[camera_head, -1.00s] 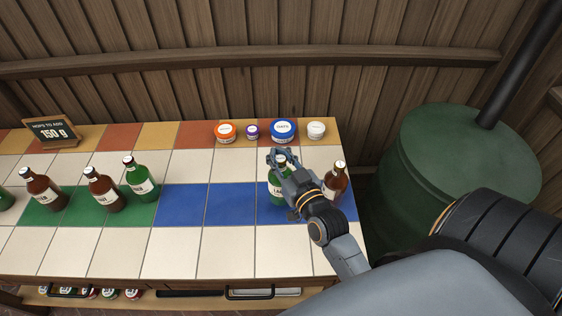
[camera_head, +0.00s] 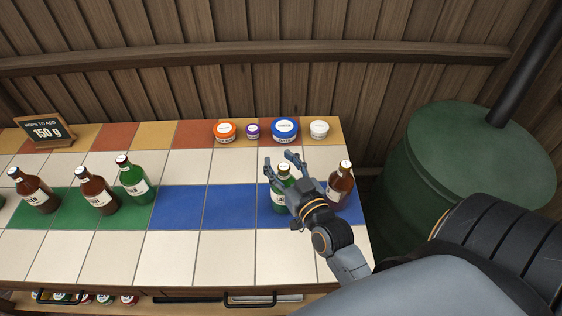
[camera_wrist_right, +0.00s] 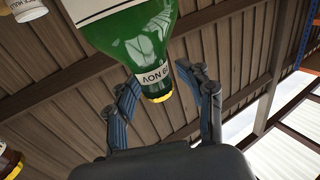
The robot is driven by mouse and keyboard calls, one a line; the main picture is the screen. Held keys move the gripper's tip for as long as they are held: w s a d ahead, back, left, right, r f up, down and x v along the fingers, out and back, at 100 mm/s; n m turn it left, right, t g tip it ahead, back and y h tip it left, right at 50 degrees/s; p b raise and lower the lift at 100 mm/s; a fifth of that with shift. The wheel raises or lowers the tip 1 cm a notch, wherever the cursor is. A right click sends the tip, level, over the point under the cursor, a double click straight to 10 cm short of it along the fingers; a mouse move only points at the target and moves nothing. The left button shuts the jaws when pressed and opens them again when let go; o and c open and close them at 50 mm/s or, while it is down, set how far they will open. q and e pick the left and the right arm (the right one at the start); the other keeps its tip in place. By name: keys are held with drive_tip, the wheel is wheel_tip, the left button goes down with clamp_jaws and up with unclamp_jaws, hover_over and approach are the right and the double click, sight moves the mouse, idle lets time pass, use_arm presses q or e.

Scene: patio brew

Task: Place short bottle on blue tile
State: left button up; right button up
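A short green bottle (camera_head: 279,201) stands upright on the blue tiles (camera_head: 231,205) at the right of the table. My right gripper (camera_head: 281,164) is at its neck, with the fingers spread apart. In the right wrist view the green bottle (camera_wrist_right: 140,40) has its yellow cap between the open fingers of my right gripper (camera_wrist_right: 165,85), with gaps on both sides. A brown bottle (camera_head: 341,184) stands just right of the gripper, also on the blue tiles. My left gripper is not in view.
Two brown bottles (camera_head: 37,191) (camera_head: 98,193) and a green bottle (camera_head: 133,181) stand on the green tiles at left. Several lidded jars (camera_head: 285,129) line the back. A green barrel (camera_head: 470,165) stands right of the table. The left blue tiles are clear.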

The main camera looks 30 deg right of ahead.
drive_tip(key=shift+r, duration=0.1)
drive_tip(key=s+a+b, duration=0.1)
drive_tip(key=s+b, duration=0.1)
drive_tip(key=s, duration=1)
drive_tip(key=shift+a, duration=0.15)
